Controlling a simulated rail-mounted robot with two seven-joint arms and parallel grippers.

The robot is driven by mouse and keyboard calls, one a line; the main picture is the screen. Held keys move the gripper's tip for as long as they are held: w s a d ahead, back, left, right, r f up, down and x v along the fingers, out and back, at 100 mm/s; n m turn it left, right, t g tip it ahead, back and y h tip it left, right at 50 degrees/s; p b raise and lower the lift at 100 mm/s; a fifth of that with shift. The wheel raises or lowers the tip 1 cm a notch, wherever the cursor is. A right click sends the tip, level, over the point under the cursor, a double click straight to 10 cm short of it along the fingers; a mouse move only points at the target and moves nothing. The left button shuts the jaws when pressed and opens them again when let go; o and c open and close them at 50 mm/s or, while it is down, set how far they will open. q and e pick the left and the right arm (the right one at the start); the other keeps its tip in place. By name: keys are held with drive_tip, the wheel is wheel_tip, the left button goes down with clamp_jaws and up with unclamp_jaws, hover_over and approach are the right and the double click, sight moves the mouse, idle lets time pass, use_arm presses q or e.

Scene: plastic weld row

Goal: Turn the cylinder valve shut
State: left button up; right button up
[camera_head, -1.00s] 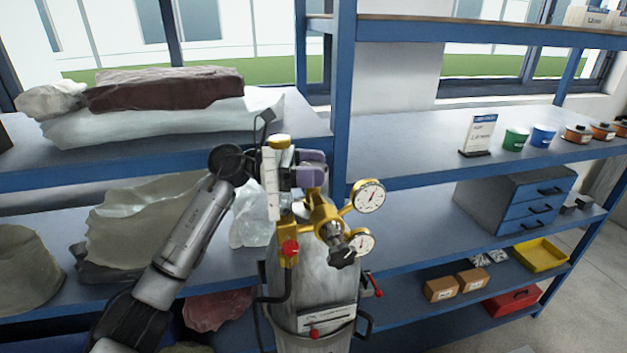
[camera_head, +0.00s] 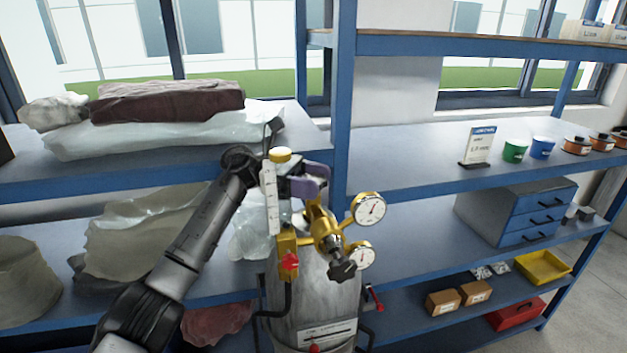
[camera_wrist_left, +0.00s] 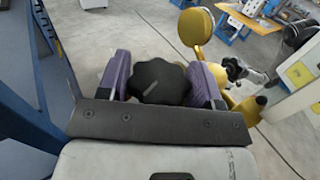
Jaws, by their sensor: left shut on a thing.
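The grey gas cylinder (camera_head: 318,300) stands upright in front of the blue shelving. Its brass regulator carries two round gauges, an upper one (camera_head: 369,208) and a lower one (camera_head: 361,257). My left gripper (camera_head: 312,186) is at the top of the cylinder, above the regulator. In the left wrist view its purple fingers (camera_wrist_left: 160,82) are shut on the black lobed valve handwheel (camera_wrist_left: 158,80), one finger on each side. In the head view the handwheel is hidden behind the gripper. My right gripper is not in view.
Shelving (camera_head: 400,168) stands close behind the cylinder. Plastic-wrapped bundles (camera_head: 170,132) lie on the left shelves, near my left arm. A blue-drawered cabinet (camera_head: 520,205), a yellow tray (camera_head: 541,267) and small brown boxes (camera_head: 443,301) stand on the right shelves.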

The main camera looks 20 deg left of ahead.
use_arm(q)
drive_tip(key=o, duration=0.8)
drive_tip(key=shift+o, duration=0.5)
